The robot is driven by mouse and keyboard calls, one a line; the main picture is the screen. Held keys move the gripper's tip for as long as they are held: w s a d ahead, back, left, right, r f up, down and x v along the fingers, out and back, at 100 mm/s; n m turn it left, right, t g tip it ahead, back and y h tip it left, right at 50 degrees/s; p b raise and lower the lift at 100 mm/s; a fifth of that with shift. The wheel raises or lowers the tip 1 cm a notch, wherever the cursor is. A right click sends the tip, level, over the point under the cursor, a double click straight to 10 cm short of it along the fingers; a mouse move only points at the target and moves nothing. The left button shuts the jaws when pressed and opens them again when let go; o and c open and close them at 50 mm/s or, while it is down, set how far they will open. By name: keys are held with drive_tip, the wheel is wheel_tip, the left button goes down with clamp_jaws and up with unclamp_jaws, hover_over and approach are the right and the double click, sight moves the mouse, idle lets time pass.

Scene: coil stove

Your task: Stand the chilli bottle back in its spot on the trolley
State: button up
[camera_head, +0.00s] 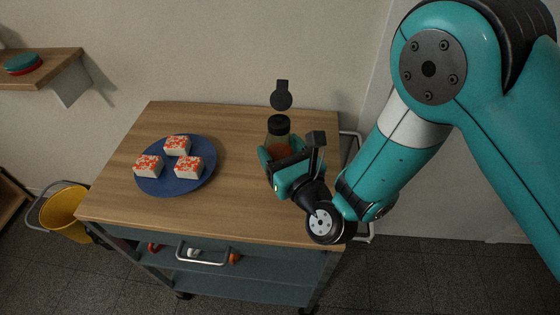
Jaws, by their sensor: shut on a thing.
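The chilli bottle (279,141) has a black cap, a clear upper part and red-orange contents. It looks upright over the right part of the wooden trolley top (235,212). My gripper (281,160) is shut on the bottle's body, coming from the front right. The gripper hides the bottle's base, so I cannot tell whether it touches the wood. No marked spot for it is visible on the top.
A blue plate (153,187) with several red-topped white blocks sits left of the bottle. A dark round thing with a tab (281,98) shows behind the bottle. Bare wood lies between plate and gripper. A yellow bucket (63,211) hangs or stands at the left.

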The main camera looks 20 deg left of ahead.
drive_tip(key=shift+f, duration=1.2)
drive_tip(key=shift+f+b, duration=0.2)
drive_tip(key=shift+b, duration=0.1)
drive_tip(key=o, duration=0.9)
drive_tip(key=shift+r, duration=0.1)
drive_tip(key=b+v, duration=0.5)
drive_tip(key=v, duration=0.7)
drive_tip(key=shift+r, duration=0.1)
